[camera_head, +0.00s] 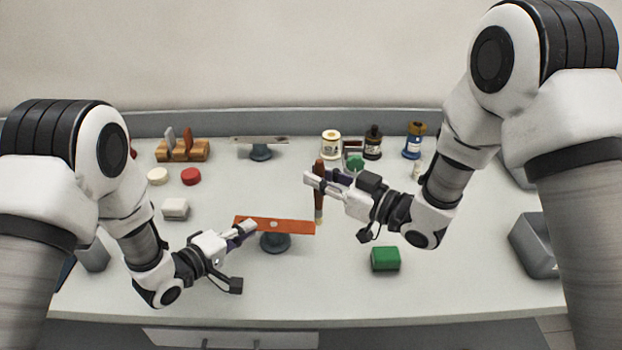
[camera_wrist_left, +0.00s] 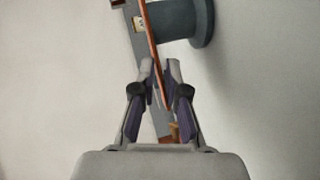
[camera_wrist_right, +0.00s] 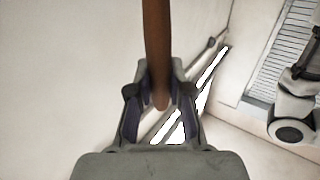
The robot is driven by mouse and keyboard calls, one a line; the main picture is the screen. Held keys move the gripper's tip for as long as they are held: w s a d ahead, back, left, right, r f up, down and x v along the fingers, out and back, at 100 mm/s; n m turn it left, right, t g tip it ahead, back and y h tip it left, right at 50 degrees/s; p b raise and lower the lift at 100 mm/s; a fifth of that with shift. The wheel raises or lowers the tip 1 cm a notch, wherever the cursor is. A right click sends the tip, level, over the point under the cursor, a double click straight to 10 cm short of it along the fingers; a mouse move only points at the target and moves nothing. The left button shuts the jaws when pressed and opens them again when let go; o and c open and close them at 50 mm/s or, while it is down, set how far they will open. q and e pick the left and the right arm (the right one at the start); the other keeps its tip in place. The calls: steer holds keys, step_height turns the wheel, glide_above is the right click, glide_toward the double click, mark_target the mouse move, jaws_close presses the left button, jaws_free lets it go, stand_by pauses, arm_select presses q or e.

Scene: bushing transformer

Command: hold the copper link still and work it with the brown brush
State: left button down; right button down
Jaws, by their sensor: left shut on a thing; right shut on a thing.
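The copper link (camera_head: 292,227) is a flat orange bar lying across a dark round stand (camera_head: 275,243) at the middle of the table. My left gripper (camera_head: 247,230) is shut on the link near its left end. The link's edge shows between the fingers in the left wrist view (camera_wrist_left: 151,40). My right gripper (camera_head: 314,181) is shut on the brown brush (camera_head: 319,208) and holds it upright, tip down. The handle also shows in the right wrist view (camera_wrist_right: 157,35). The brush tip is by the link's right end; I cannot tell if they touch.
A green block (camera_head: 385,259) lies right of the stand. A white block (camera_head: 175,209), a red lid (camera_head: 191,176) and a wooden rack (camera_head: 182,151) are at left. Bottles (camera_head: 373,142) and a grey bar on a stand (camera_head: 260,141) are at the back. A grey bin (camera_head: 537,245) is at right.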

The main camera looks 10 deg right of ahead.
mark_target(320, 161)
arm_select(q)
steer(key=shift+s+f, duration=0.1)
steer(key=shift+f, duration=0.1)
arm_select(e)
steer(key=shift+r, duration=3.35)
